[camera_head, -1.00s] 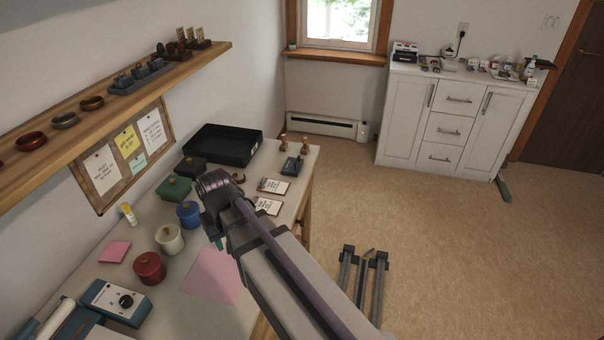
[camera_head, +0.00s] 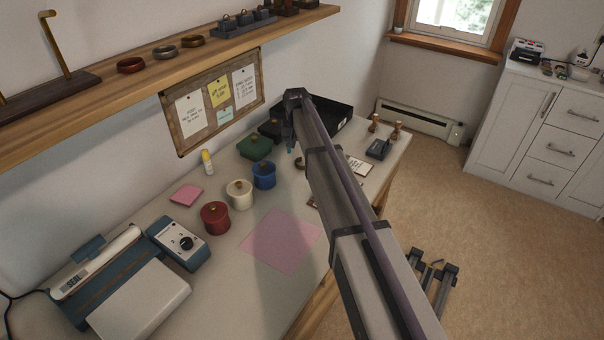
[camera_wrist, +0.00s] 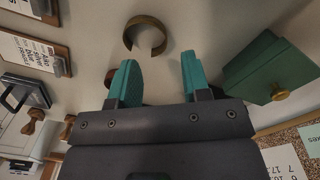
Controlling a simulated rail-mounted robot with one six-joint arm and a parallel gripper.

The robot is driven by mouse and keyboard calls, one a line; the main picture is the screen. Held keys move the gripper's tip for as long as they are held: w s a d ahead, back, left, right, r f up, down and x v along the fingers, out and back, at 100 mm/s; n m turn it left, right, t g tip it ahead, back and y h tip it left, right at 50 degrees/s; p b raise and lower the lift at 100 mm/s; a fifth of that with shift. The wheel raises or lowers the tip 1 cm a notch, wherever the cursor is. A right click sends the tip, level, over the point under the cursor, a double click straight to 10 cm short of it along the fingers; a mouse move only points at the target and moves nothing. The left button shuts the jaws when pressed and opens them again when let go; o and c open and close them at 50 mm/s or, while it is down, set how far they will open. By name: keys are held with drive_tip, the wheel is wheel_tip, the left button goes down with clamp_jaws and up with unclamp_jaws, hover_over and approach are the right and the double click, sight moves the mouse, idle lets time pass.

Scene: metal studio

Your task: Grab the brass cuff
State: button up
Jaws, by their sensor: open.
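A brass-coloured open cuff (camera_wrist: 146,34), a ring with a gap, lies on the pale worktop in the wrist view, at the top centre. My gripper (camera_wrist: 158,72) has two teal fingers spread apart with nothing between them. The cuff is apart from the fingers, beyond their tips. In the head view my gripper (camera_head: 291,147) hangs over the workbench near the black tray, mostly hidden by my arm. A small part of a ring-like thing shows beside the arm there; I cannot tell if it is the cuff.
A green lidded box (camera_wrist: 268,66) stands close to the right finger. Blue (camera_head: 264,175), cream (camera_head: 239,195) and red (camera_head: 215,218) pots stand on the bench (camera_head: 205,275). A wall shelf (camera_head: 100,100) carries three other cuffs. Card stands (camera_wrist: 30,50) are at left.

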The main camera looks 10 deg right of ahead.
sight(297, 160)
wheel_tip(297, 160, down, 6)
drive_tip(key=b, duration=0.5)
drive_tip(key=shift+f, duration=0.2)
drive_tip(key=shift+r, duration=0.25)
clamp_jaws()
